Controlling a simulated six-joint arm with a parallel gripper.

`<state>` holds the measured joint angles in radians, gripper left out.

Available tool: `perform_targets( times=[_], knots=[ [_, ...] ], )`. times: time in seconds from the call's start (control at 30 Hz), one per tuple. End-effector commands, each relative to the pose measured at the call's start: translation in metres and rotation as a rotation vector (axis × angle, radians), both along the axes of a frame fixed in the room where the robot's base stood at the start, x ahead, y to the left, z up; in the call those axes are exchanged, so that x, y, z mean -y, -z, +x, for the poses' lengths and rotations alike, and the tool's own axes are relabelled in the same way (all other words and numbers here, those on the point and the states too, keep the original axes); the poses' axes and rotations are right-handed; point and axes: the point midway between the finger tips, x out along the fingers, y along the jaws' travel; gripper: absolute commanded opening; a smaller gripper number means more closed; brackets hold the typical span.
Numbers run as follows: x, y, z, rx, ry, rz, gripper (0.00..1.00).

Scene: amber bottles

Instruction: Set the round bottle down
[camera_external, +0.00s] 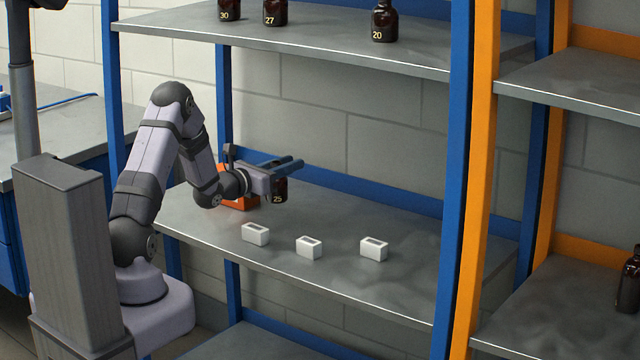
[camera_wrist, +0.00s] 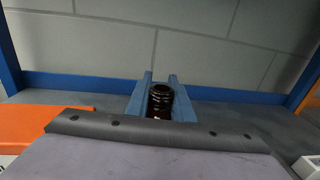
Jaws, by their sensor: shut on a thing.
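The round bottle is dark amber with the number 25 on its label (camera_external: 280,190). My gripper (camera_external: 286,168) is shut on it and holds it upright over the left part of the middle shelf (camera_external: 330,275). In the wrist view the bottle's dark ribbed neck (camera_wrist: 160,100) stands between the two blue fingers. I cannot tell for sure whether its base touches the shelf; it appears to be above it.
Several white blocks with slots, such as the left one (camera_external: 255,234), stand along the shelf. An orange object (camera_external: 240,201) sits behind my wrist. Amber bottles, one marked 20 (camera_external: 383,22), stand on the upper shelf. The shelf's right part is clear.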

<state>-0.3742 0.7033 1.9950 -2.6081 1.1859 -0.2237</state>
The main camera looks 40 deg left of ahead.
Motion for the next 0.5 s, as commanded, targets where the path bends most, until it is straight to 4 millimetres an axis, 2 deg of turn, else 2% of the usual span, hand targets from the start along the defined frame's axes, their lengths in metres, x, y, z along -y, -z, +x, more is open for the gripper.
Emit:
perform_targets(
  times=[0.17,0.5],
  knots=[
    [0.000,0.002,0.000,0.002,0.000,0.001,0.00],
    [0.000,0.036,0.000,0.001,0.001,0.001,0.00]
  ],
)
